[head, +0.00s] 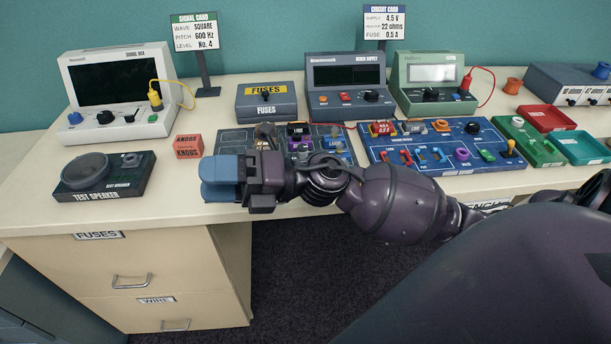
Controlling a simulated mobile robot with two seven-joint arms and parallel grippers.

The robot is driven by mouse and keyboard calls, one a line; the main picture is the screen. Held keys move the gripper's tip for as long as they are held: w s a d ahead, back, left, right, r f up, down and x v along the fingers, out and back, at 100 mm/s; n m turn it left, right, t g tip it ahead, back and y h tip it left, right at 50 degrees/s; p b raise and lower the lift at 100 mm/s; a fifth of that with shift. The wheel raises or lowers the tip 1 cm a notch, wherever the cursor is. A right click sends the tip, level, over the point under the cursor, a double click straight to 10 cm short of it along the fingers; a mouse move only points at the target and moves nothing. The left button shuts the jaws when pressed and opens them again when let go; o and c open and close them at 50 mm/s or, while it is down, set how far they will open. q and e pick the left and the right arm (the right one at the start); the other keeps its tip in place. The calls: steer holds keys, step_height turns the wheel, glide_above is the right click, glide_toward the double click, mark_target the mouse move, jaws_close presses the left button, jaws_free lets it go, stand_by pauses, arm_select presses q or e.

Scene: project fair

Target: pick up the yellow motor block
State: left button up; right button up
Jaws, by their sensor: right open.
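My right gripper (219,179) reaches in from the right and points left, low over the front edge of the table. Its two blue fingers are apart with nothing seen between them. It covers the front left part of a dark board (232,137) with several small parts on it. I cannot clearly make out a yellow motor block. A small orange-yellow part (441,125) sits on the blue board (376,152) to the right, but I cannot tell what it is. My left gripper is not in view.
A test speaker (104,175) and a red knobs box (188,146) stand left of the gripper. Behind are a signal box (119,92), a fuses box (267,101), a bench supply (346,86) and a green meter (427,83). Trays (547,118) stand right.

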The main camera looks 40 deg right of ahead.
steer(key=d+f+n+g+h, duration=0.4)
steer(key=f+n+g+h, duration=0.2)
steer(key=n+g+h, duration=0.4)
steer(key=w+d+r+h, duration=0.1)
steer(key=d+h, duration=0.1)
steer(key=d, duration=0.3)
steer(key=w+d+n+t+h, duration=0.1)
steer(key=w+d+h, duration=0.1)
steer(key=d, duration=0.3)
steer(key=w+d+r+n+h, duration=0.1)
steer(key=d+h, duration=0.3)
steer(key=d, duration=0.1)
steer(key=shift+w+r, duration=0.35)
steer(key=shift+w, duration=0.05)
step_height(320, 180, down, 4)
steer(key=shift+f+b, duration=0.25)
steer(key=shift+b, duration=0.05)
steer(key=shift+f, duration=0.4)
steer(key=f, duration=0.4)
steer(key=shift+w+f+b, duration=0.15)
steer(key=shift+w+b, duration=0.15)
steer(key=shift+b, duration=0.05)
steer(key=shift+f, duration=0.45)
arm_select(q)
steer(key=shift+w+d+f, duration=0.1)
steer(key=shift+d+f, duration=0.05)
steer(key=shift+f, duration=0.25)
